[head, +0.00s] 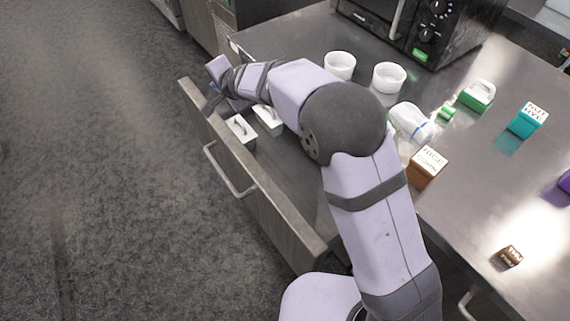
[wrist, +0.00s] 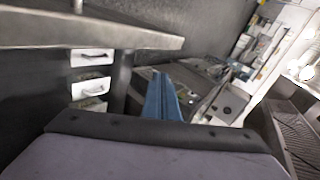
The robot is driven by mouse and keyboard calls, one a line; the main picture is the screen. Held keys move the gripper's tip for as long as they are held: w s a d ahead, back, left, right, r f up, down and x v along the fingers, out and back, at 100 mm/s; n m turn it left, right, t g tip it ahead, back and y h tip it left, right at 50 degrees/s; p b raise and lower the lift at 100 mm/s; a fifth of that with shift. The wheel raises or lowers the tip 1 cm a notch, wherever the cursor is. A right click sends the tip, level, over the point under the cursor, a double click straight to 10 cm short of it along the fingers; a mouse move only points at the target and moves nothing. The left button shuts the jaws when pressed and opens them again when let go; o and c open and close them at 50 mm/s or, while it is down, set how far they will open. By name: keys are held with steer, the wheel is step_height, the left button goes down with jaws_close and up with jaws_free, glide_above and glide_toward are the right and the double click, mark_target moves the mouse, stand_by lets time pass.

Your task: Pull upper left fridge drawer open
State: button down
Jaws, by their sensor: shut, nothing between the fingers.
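A wide grey metal drawer (head: 262,205) with a bar handle (head: 228,170) stands pulled out from the counter in the head view. I cannot tell from the frames whether it is the upper left fridge drawer. My gripper (head: 213,88) is at the far end of this drawer, near its front panel and away from the bar handle. My arm hides part of the drawer's inside. In the wrist view the blue fingers of my gripper (wrist: 160,82) are together, with nothing held between them.
Small white pieces with dark handles (head: 240,131) show inside the drawer; similar white fronts (wrist: 94,58) show in the wrist view. On the counter stand two white bowls (head: 340,65), a brown box (head: 427,168), a teal box (head: 527,120) and a black oven (head: 415,30). The floor at left is clear.

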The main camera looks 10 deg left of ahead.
steer(key=s+d+r+m+g+h+p, duration=0.1)
steer(key=s+d+g+h+p, duration=0.1)
steer(key=s+d+g+p, duration=0.75)
steer(key=s+d+m+g+h+p, duration=0.15)
steer(key=s+d, duration=0.55)
steer(key=d, duration=0.7)
steer(key=d+p+x, duration=0.1)
steer(key=d+x, duration=0.1)
steer(key=x, duration=0.8)
steer(key=w+d+f+p+x, duration=0.1)
steer(key=d+x, duration=0.1)
steer(key=x, duration=0.8)
steer(key=shift+w+f+n, duration=0.25)
steer(key=shift+f+n, duration=0.1)
steer(key=shift+n, duration=0.1)
steer(key=shift+s, duration=0.1)
steer(key=s+a+b, duration=0.2)
steer(key=s+a, duration=1.1)
steer(key=shift+s+a, duration=0.3)
steer(key=shift+a, duration=0.05)
steer(key=shift+r, duration=0.1)
steer(key=p+v, duration=0.7)
steer(key=v, duration=0.2)
steer(key=shift+w+r, duration=0.2)
steer(key=shift+r, duration=0.2)
